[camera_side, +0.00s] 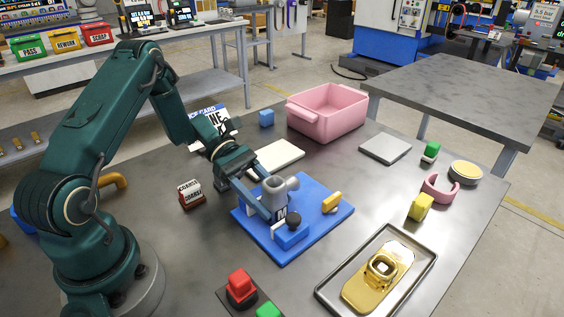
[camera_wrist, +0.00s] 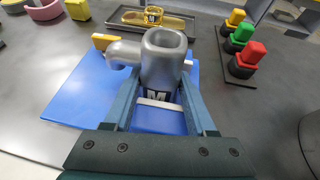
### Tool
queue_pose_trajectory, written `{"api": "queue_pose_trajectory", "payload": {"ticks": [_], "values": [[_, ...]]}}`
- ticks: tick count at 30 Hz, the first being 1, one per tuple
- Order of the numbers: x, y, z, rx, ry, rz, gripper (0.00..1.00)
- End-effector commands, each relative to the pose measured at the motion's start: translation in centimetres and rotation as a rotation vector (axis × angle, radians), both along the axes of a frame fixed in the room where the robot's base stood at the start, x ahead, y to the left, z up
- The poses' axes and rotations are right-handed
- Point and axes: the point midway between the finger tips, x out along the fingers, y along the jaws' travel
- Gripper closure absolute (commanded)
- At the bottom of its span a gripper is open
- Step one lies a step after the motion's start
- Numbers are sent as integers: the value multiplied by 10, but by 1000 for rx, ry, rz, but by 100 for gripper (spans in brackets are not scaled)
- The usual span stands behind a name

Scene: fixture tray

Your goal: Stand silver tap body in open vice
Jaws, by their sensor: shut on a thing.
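The silver tap body (camera_side: 275,187) stands upright over the blue vice plate (camera_side: 262,243), its side spout pointing right in the side view. My gripper (camera_side: 268,205) is shut on it, one finger on each side. In the wrist view the tap body (camera_wrist: 163,62) is between the fingertips of my gripper (camera_wrist: 158,88), its open top showing and its spout pointing left. A blue vice block (camera_side: 291,238) with a black knob (camera_side: 293,220) is close beside its lower end. A yellow handle (camera_side: 331,202) is at the plate's right. The tap's foot is hidden, so I cannot tell whether it touches the vice.
A metal tray (camera_side: 327,289) holds a gold part (camera_side: 376,287). A pink bin (camera_side: 325,112) stands behind. A pink ring-like piece (camera_side: 437,190) and a yellow block (camera_side: 421,207) lie at right. Red and green buttons (camera_side: 240,284) are in front.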

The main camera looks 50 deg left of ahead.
Motion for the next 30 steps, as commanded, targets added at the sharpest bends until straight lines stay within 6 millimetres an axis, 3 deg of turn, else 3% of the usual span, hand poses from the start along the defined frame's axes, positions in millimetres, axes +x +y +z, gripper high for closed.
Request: {"api": "queue_pose_trajectory", "payload": {"ticks": [1, 3, 15, 30], "values": [[0, 0, -1, 0, 0, 0, 36], [0, 0, 0, 0, 0, 0, 13], [0, 1, 3, 1, -1, 1, 13], [-12, 88, 38, 3, -2, 3, 13]]}}
